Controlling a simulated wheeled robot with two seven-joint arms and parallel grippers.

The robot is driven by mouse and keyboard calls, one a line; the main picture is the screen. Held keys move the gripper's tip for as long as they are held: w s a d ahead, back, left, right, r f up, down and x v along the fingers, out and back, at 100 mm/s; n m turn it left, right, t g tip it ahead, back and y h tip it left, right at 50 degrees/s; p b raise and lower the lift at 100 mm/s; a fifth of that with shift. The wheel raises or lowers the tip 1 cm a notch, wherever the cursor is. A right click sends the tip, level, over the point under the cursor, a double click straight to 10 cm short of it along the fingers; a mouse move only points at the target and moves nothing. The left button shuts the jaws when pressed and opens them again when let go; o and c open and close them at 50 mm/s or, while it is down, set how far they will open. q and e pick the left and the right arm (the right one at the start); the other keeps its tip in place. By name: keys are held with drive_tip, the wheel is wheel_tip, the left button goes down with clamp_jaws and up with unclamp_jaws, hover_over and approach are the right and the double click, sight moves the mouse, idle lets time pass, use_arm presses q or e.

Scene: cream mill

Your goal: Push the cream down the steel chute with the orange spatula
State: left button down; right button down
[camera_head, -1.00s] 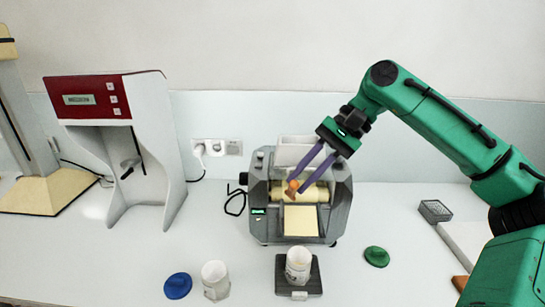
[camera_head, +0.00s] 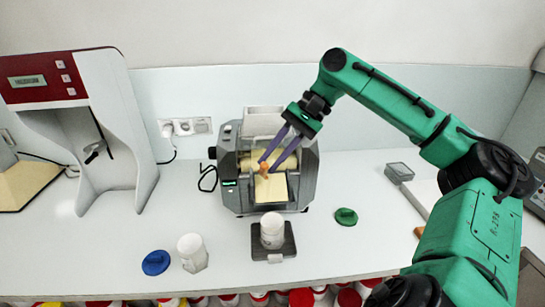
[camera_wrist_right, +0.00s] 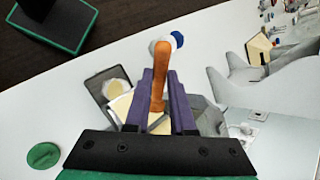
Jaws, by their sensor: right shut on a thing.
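My right gripper (camera_head: 267,163) has purple fingers shut on the orange spatula (camera_wrist_right: 158,80). In the head view, the spatula's small visible part is at the upper end of the steel chute (camera_head: 279,190), in front of the pale rollers of the grey mill (camera_head: 308,180). The chute's surface shows pale yellow cream (camera_head: 268,192). I cannot tell whether the spatula touches it. A white jar (camera_head: 272,231) stands open below the chute; in the wrist view it holds pale cream (camera_wrist_right: 116,88). My left gripper is not in view.
The jar stands on a black scale (camera_head: 289,245). A blue lid (camera_head: 156,262) and a second white jar (camera_head: 193,255) are on the left. A green lid (camera_head: 346,216) lies on the right. A red-and-white machine (camera_head: 130,130) stands far left.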

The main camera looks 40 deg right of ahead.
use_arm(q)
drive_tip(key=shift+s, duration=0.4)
use_arm(e)
drive_tip(key=shift+w+f, duration=0.2)
drive_tip(key=shift+w, duration=0.1)
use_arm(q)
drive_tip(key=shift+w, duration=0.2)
use_arm(e)
drive_tip(key=shift+w+d+f, duration=0.15)
drive_tip(key=shift+d+f, duration=0.05)
drive_tip(key=shift+f, duration=0.35)
